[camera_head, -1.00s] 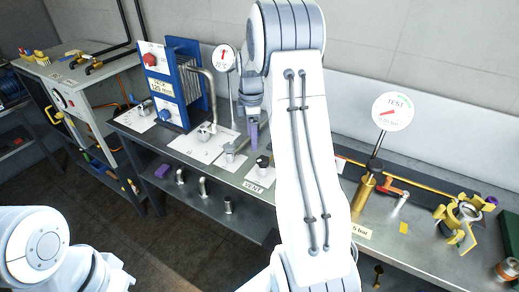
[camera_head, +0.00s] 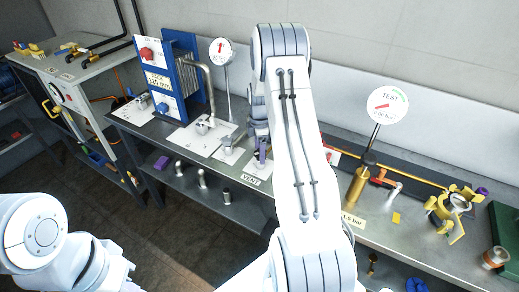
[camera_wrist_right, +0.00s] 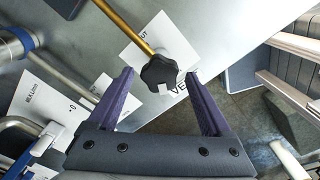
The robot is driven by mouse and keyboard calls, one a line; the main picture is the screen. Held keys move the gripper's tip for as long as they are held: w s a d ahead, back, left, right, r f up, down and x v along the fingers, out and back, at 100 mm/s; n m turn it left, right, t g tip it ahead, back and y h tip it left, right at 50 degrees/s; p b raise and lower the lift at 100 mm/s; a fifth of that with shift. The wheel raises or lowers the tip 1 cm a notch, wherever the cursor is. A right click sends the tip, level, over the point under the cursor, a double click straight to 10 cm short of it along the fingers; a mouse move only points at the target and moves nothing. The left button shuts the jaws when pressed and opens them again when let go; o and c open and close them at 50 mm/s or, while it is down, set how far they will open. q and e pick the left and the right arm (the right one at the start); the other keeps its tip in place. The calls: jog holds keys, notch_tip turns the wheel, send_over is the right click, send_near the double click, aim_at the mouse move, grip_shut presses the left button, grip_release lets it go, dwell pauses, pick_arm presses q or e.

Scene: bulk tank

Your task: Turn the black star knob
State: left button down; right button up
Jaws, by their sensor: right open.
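The black star knob (camera_wrist_right: 160,72) shows in the wrist view on a brass stem, over a white plate (camera_wrist_right: 186,48) marked VENT. My right gripper (camera_wrist_right: 160,74) is open, with a purple finger on either side of the knob. The fingers stand apart from the knob in that picture; whether it lies fully between them in depth I cannot tell. In the head view my right gripper (camera_head: 262,152) is over the VENT plate (camera_head: 259,174) and hides the knob. Only part of my left arm shows at the lower left; its gripper is out of view.
A blue plate unit (camera_head: 172,82) and a round gauge (camera_head: 221,51) stand left of the gripper. A TEST gauge (camera_head: 388,104) on a brass cylinder (camera_head: 357,186) and a yellow clamp (camera_head: 445,212) stand right. The shelf below holds a purple block (camera_head: 162,163).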

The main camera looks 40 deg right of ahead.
grip_shut()
